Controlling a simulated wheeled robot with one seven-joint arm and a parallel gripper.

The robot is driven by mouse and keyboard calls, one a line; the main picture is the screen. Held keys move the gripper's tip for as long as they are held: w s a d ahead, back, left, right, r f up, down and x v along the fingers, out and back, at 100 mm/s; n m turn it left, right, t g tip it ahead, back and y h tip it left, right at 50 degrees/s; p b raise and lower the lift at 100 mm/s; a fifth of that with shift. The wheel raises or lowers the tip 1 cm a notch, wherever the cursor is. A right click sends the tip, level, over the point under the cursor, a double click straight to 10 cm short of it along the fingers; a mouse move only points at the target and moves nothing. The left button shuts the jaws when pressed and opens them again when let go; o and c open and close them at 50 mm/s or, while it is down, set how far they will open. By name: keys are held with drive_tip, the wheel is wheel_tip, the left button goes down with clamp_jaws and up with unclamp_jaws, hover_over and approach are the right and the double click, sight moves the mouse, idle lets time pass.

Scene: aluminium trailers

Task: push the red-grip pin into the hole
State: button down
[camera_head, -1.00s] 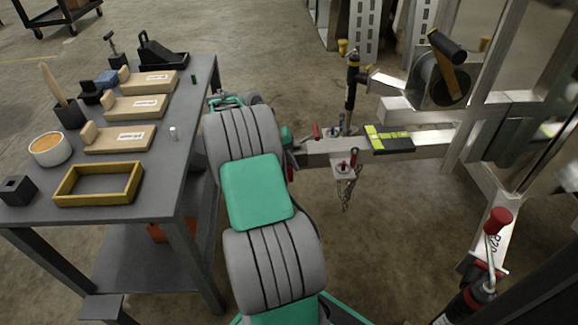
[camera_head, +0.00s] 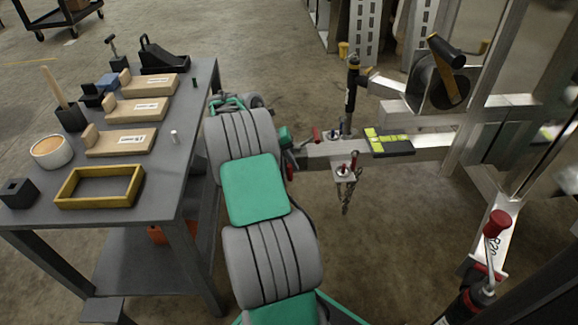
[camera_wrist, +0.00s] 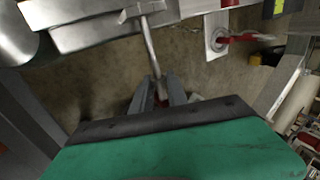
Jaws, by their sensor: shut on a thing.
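In the wrist view my gripper (camera_wrist: 160,88) is shut on the red-grip pin (camera_wrist: 151,50). Only a little red shows between the fingers. The pin's bare metal shaft points away from the fingers, up to a small metal bracket (camera_wrist: 143,10) on the edge of the aluminium beam (camera_wrist: 85,20). I cannot tell whether the tip is in the hole; the hole itself is not clearly seen. In the head view my gripper (camera_head: 288,158) is at the left end of the trailer's tongue (camera_head: 320,149), mostly hidden by my arm.
A plate with a red-handled part (camera_head: 343,170) and a hanging chain is on the tongue's near side; it shows in the wrist view (camera_wrist: 218,38). A black-and-yellow block (camera_head: 388,142) lies on the tongue. The grey table (camera_head: 150,190) with wooden blocks stands left of my arm.

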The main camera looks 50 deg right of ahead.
drive_tip(key=shift+w+d+p, duration=1.45)
drive_tip(key=shift+d+p, duration=0.1)
drive_tip(key=shift+d, duration=0.15)
drive_tip(key=shift+w+d+p, duration=0.9)
drive_tip(key=shift+d+p, duration=0.1)
drive_tip(key=shift+p, duration=0.6)
drive_tip(key=c, duration=1.2)
unclamp_jaws()
drive_tip(key=shift+c, duration=0.2)
drive_tip(key=p+v, duration=0.3)
drive_tip(key=v, duration=0.5)
drive_tip(key=shift+s, duration=0.1)
